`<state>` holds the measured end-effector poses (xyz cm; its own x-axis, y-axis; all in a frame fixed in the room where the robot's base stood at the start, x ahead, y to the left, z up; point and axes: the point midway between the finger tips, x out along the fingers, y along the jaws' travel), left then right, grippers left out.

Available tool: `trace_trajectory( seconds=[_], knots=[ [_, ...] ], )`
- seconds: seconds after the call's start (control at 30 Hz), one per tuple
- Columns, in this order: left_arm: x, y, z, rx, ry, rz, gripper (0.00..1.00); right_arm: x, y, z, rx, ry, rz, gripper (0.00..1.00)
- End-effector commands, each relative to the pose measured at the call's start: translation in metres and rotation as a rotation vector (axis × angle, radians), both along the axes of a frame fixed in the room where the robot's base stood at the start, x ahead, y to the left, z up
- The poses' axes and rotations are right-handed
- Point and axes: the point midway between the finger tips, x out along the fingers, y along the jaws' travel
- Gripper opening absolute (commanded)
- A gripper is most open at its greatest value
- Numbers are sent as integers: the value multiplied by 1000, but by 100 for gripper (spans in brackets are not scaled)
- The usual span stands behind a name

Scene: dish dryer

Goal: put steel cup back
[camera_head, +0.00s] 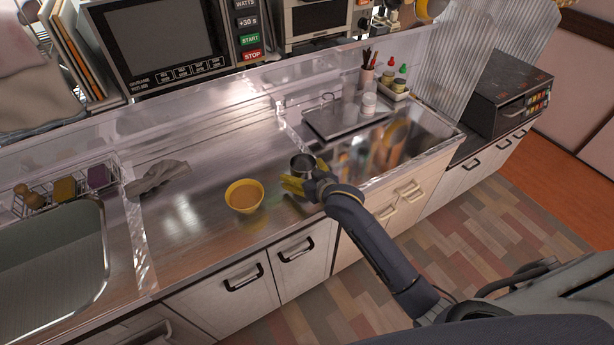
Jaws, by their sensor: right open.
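A small steel cup (302,162) stands on the steel counter (205,185), right of a yellow bowl (244,196) with brown contents. My right gripper (305,177), with yellow fingers, is open at the near side of the cup. One finger shows to the left and in front of the cup, the other close to its right side. I cannot tell whether the fingers touch it. The lower part of the cup is partly hidden by the gripper. My left gripper is not in view.
A grey cloth (158,177) lies left of the bowl, near the sink (50,262). A dark tray or board (345,117) and a rack of bottles (393,86) stand behind right. A microwave (165,45) is at the back.

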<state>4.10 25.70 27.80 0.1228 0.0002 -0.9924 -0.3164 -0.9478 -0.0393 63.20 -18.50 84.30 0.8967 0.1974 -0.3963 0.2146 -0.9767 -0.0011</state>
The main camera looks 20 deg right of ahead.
Motion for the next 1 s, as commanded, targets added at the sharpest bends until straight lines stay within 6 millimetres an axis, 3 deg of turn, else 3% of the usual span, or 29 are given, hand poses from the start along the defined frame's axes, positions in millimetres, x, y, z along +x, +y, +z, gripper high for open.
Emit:
trace_trajectory(
  seconds=[0.17, 0.7, 1.0],
  knots=[
    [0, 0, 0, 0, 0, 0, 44, -14, -3, 7, 0, 0, 0, 93],
    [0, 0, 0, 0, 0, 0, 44, -92, -20, 41, 0, 0, 0, 93],
    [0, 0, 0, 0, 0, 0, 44, -107, -24, 49, 0, 0, 0, 93]
  ],
)
